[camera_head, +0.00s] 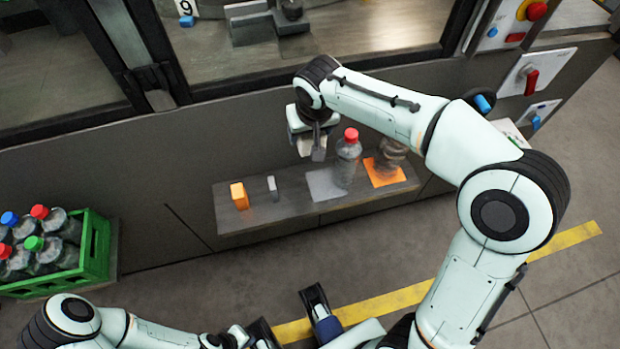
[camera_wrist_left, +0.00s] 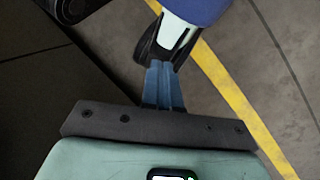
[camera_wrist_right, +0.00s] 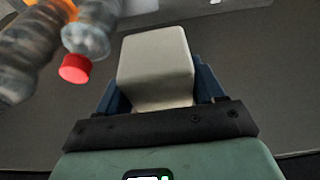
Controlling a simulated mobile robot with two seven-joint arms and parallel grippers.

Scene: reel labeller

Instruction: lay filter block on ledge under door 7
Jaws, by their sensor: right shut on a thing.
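My right gripper (camera_head: 318,153) is above the back of the ledge (camera_head: 290,208), close to the grey cabinet front. It is shut on a pale, off-white block, the filter block (camera_wrist_right: 155,62), which stands out between its blue fingers in the right wrist view. In the head view the block (camera_head: 305,147) is partly hidden by the gripper and is clear of the ledge top. My left gripper (camera_wrist_left: 163,88) has its blue fingers together, with nothing between them, over the floor. I see a 9 label on the door above; no 7 label shows.
On the ledge stand an orange block (camera_head: 239,196), a small grey block (camera_head: 272,188), a red-capped bottle (camera_head: 348,160) by a grey square (camera_head: 321,185), and another bottle (camera_head: 391,155) on an orange square (camera_head: 384,177). A green bottle crate (camera_head: 95,250) is at left.

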